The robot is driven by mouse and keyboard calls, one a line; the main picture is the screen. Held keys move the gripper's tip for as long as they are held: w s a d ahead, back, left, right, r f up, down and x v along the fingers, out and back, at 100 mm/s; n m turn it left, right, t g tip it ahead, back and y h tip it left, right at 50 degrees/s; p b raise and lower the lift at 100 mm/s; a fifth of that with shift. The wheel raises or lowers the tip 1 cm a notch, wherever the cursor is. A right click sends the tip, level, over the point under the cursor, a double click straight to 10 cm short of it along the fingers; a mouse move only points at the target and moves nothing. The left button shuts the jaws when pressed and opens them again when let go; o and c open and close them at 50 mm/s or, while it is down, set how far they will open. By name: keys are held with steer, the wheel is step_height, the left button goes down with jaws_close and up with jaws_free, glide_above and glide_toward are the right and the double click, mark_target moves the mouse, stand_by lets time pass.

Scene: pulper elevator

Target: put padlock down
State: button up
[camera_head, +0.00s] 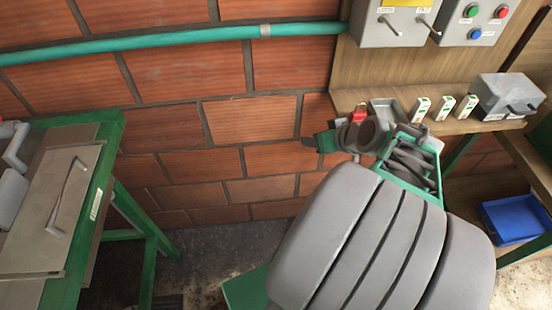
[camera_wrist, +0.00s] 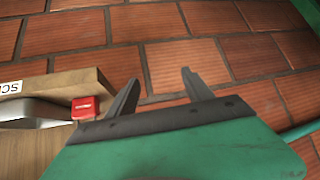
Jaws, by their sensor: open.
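The red padlock (camera_head: 358,115) shows at the left end of the wooden shelf, partly hidden behind my wrist in the head view. In the wrist view the padlock (camera_wrist: 85,108) is at the edge of a grey metal tray (camera_wrist: 30,110), left of my fingers. Its underside is hidden, so I cannot tell exactly what it rests on. My gripper (camera_wrist: 160,88) is open, with nothing between its fingers. In the head view my gripper (camera_head: 312,143) points left, in front of the brick wall and beside the shelf end.
Several small white-and-green blocks (camera_head: 421,108) and a grey box (camera_head: 508,94) stand on the shelf (camera_head: 458,126). Grey control boxes (camera_head: 390,24) hang above. A teal pipe (camera_head: 180,39) crosses the wall. A green-framed bench (camera_head: 107,160) stands left. A blue bin (camera_head: 513,218) sits low right.

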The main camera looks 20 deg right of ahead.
steer(key=s+a+r+g, duration=0.1)
steer(key=s+a+g, duration=0.1)
steer(key=a, duration=0.6)
steer(key=s+a+r+g, duration=0.1)
steer(key=s+a+g, duration=0.1)
steer(key=a, duration=0.6)
steer(key=shift+s+a+r+n+g, duration=0.2)
steer(key=shift+s+a+n+g, duration=0.2)
steer(key=shift+g, duration=0.3)
